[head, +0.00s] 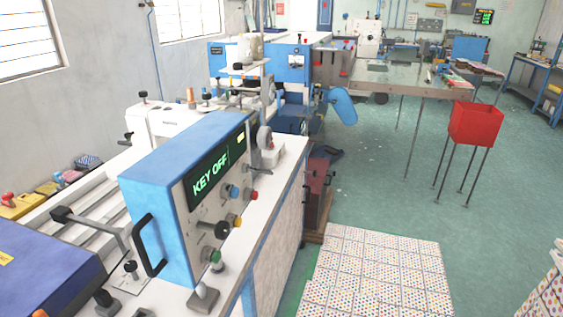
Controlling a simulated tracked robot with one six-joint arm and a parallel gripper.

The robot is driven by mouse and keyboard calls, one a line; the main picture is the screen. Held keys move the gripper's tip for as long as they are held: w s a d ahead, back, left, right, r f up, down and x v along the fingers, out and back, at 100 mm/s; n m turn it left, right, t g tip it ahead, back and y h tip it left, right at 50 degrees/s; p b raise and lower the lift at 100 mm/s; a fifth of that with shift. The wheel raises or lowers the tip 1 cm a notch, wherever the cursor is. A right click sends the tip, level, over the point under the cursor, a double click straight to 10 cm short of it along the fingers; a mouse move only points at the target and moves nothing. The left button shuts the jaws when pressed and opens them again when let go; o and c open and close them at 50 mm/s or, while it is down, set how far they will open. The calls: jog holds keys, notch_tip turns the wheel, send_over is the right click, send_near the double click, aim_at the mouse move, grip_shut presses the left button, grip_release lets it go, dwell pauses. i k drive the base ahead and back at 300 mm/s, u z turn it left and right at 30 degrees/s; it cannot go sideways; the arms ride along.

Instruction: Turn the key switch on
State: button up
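A blue control box (165,165) stands on a white worktop, its grey front panel facing right. Its display (212,170) reads "KEY OFF" in green letters. Below the display are a blue button (233,191), a red button (254,195), a yellow button (236,221) and a green button (215,257). A black round knob-like part (222,230) sits on the panel near the yellow button; it may be the key switch, but I cannot tell for sure. My gripper is not in view.
A black handle (150,245) sticks out at the box's left end. A black-tipped lever (85,225) and a dark blue case (45,270) lie to the left. A red bin (476,123) stands on thin legs beyond. Open green floor lies between.

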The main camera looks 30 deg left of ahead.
aim_at(246, 167)
jog(key=i, duration=1)
jog(key=u, duration=3.25)
